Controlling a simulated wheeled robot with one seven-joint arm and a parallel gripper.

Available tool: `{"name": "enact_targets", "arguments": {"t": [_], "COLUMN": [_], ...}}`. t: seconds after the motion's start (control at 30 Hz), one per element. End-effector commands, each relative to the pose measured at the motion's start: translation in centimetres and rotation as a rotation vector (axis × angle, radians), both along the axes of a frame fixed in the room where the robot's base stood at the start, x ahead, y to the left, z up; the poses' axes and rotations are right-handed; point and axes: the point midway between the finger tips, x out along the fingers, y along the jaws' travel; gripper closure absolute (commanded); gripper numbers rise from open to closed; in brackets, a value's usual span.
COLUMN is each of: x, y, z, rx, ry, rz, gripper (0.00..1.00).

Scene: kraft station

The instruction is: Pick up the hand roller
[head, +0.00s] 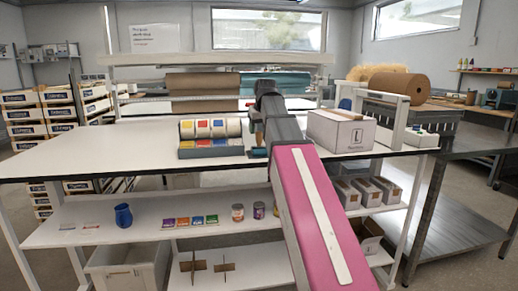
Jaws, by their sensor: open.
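My arm reaches from the lower right over the white packing table (90,152), with its wrist bent down near the table's middle. My gripper (256,141) is small and partly hidden by the arm, just right of the tape rack, low over the tabletop; it is open. A small blue-teal item (259,153) lies on the table right below the gripper, close to its fingertips. It may be the hand roller, but it is too small and covered to be sure. I cannot tell whether the fingers touch it.
A grey rack of coloured rolls (210,138) stands close on the left. A white box marked L (341,130) stands to the right of the arm. Large brown (202,88) and teal (290,83) rolls hang behind. The table's left part is clear.

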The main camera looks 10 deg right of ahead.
Motion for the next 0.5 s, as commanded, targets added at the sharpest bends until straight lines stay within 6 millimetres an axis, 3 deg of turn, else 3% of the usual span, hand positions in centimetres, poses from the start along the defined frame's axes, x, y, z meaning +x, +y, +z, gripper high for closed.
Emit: {"name": "enact_targets", "arguments": {"t": [0.3,0.5], "x": [1.5,1.8], "y": [0.1,0.2], "z": [-3.5,-4.3], "rx": [0.0,0.0], "ry": [0.001,0.0], "rz": [0.0,0.0], "gripper": [0.4,0.4]}}
